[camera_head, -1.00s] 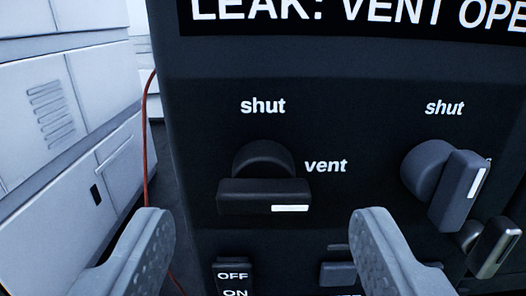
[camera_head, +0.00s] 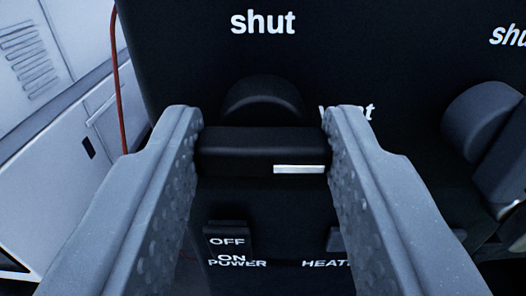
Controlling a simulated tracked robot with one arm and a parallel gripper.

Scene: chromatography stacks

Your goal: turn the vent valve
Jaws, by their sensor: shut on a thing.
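The vent valve (camera_head: 262,147) is a black knob with a bar handle on the dark panel. Its bar lies horizontal, with a white mark at its right end, on the side of the partly hidden "vent" label (camera_head: 362,112). The "shut" label (camera_head: 263,22) is above the knob. My gripper (camera_head: 264,140) is shut on the two ends of the bar, one finger at the left end and one at the right.
A second, grey knob (camera_head: 478,128) is on the panel at the right. An OFF/ON power switch (camera_head: 228,241) and a partly hidden heater switch (camera_head: 334,240) sit below the valve. A red cable (camera_head: 120,90) and pale cabinets (camera_head: 50,110) are at the left.

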